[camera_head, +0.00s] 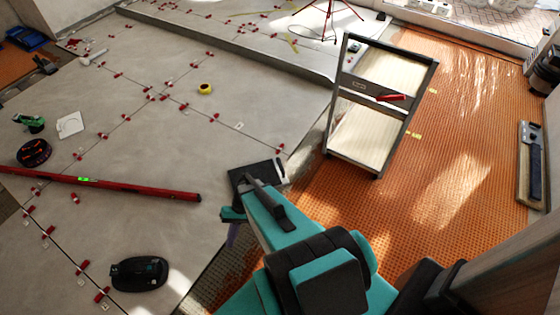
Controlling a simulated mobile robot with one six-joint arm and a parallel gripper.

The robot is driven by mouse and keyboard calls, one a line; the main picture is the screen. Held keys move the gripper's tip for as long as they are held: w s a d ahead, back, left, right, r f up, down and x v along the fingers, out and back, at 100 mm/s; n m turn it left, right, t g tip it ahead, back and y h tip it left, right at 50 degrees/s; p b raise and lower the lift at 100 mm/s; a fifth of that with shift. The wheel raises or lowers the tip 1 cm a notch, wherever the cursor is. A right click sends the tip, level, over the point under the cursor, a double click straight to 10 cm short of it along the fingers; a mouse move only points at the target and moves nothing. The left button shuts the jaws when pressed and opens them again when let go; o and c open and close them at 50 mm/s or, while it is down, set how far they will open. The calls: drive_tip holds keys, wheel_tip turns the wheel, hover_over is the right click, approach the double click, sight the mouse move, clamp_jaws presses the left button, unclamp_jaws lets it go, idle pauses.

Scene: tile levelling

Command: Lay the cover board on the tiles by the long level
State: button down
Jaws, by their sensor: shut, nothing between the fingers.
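The long level (120,186) is a red bar with a bright green vial. It lies across the large grey tiles (150,230) at the left. I cannot pick out the cover board for certain; a small pale square (70,125) lies on the tiles above the level. My gripper (254,177) is at the end of my teal and black arm, over the tile edge. It is right of the level's right end and apart from it. It is shut and empty; its fingers are small and dark here.
A grey-framed trolley (372,75) with pale shelves stands right of my gripper on orange matting (460,130). Red levelling clips line the tile joints. A black device (139,274), a yellow tape roll (205,89) and a dark red-marked disc (34,152) sit on the tiles. A red tripod (329,20) stands behind.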

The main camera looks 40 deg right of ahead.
drive_tip(key=s+a+r+n+g+h+p, duration=0.1)
drive_tip(key=s+r+n+h+p, duration=0.1)
drive_tip(key=s+r+p, duration=0.4)
drive_tip(key=s+a+r+n+g+h+p, duration=0.1)
drive_tip(key=s+r+h+p, duration=0.4)
drive_tip(key=r+p, duration=0.5)
wheel_tip(320, 180, up, 4)
drive_tip(key=shift+s+a+f+n+g, duration=0.1)
drive_tip(key=shift+s+a+n+g, duration=0.1)
drive_tip(key=shift+s+n+g, duration=0.65)
drive_tip(key=shift+s+n+t, duration=0.1)
drive_tip(key=shift+n+t, duration=0.15)
